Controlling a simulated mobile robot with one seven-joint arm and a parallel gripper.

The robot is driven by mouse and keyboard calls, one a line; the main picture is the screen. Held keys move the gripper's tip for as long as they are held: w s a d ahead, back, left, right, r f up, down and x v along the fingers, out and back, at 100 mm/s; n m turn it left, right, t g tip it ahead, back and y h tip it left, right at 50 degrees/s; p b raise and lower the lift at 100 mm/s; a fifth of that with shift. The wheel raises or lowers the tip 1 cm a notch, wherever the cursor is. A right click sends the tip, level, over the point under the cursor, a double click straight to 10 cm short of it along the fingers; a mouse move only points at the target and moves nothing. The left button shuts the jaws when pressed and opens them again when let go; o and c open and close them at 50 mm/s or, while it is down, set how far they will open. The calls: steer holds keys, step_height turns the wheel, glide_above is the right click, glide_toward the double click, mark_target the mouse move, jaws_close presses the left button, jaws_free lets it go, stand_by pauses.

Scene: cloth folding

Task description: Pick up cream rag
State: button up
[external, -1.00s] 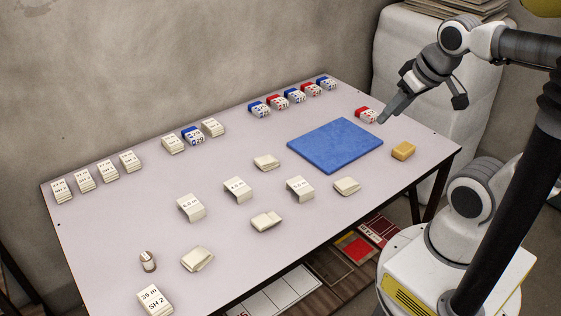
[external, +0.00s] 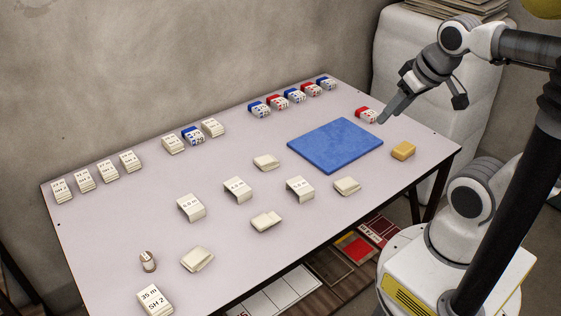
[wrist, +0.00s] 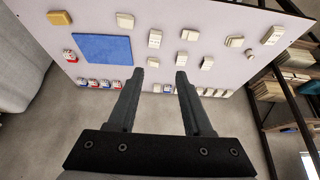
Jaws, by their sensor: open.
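Several plain cream folded rags lie apart on the table; I cannot tell which one the task means. One (external: 266,162) is left of the blue mat, one (external: 347,186) is below it, one (external: 265,221) is near the middle front, and one (external: 197,259) is towards the near left. Small cream pieces, such as one at the right (wrist: 235,41), also show in the wrist view. My gripper (external: 420,112) is open and empty above the table's right end, away from these rags. Its two separated fingers (wrist: 160,73) show in the wrist view.
A blue mat (external: 335,146) lies flat on the table, with a tan block (external: 403,151) to its right. Labelled cream bundles (external: 190,207), red and blue packs (external: 277,102) and a small round item (external: 148,261) stand around. Bare tabletop (external: 120,215) lies between them.

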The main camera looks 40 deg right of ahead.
steer(key=o, duration=0.7)
steer(key=shift+o, duration=0.2)
steer(key=m+g+b, duration=0.6)
steer(key=m+b, duration=0.5)
steer(key=m, duration=0.8)
glide_above(351, 181)
steer(key=f, duration=3.7)
steer(key=shift+s+d+f, duration=0.15)
steer(key=shift+s+f, duration=0.15)
steer(key=shift+f, duration=0.05)
steer(key=shift+w+f, duration=0.2)
steer(key=shift+f, duration=1.15)
steer(key=shift+w+f, duration=0.15)
steer(key=shift+f, duration=1.15)
